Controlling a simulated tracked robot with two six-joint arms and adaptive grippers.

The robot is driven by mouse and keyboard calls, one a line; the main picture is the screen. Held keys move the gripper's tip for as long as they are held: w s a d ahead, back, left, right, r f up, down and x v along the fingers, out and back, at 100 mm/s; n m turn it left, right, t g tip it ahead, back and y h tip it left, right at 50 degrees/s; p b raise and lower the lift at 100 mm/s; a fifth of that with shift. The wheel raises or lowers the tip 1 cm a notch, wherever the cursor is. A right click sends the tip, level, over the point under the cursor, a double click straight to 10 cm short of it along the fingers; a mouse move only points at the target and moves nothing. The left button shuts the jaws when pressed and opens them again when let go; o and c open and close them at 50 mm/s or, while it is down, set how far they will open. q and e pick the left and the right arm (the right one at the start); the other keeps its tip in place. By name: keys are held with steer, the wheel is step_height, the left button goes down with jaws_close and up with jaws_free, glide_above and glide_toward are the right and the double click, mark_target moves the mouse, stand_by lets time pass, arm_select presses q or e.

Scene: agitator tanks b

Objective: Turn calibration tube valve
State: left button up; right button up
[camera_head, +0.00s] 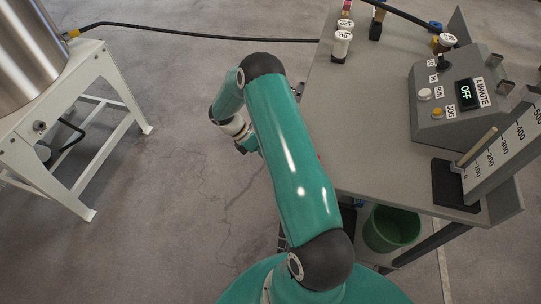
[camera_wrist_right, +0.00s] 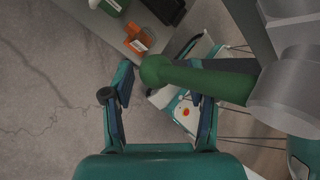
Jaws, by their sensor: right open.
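In the right wrist view a green lever handle (camera_wrist_right: 205,80) with a rounded end comes in from the right, fixed to a grey metal fitting (camera_wrist_right: 286,90). My right gripper (camera_wrist_right: 160,88) is open, with one finger left of the handle's end and the other overlapped by the handle. I cannot tell whether either finger touches it. In the head view a white graduated scale (camera_head: 505,151) stands at the table's right edge; no valve shows there. A teal arm of mine fills the middle, and its gripper is mostly hidden. My left gripper is not clearly shown.
The grey table (camera_head: 350,120) carries a control box (camera_head: 440,125) reading OFF and small bottles (camera_head: 342,42). A green bucket (camera_head: 391,230) is below it. A white stand (camera_head: 75,95) with a steel tank (camera_head: 28,50) is at left. The floor between is clear.

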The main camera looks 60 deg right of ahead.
arm_select(q)
steer(key=shift+s, duration=0.1)
arm_select(e)
steer(key=v, duration=1.1)
steer(key=shift+r, duration=0.25)
steer(key=shift+w, duration=0.15)
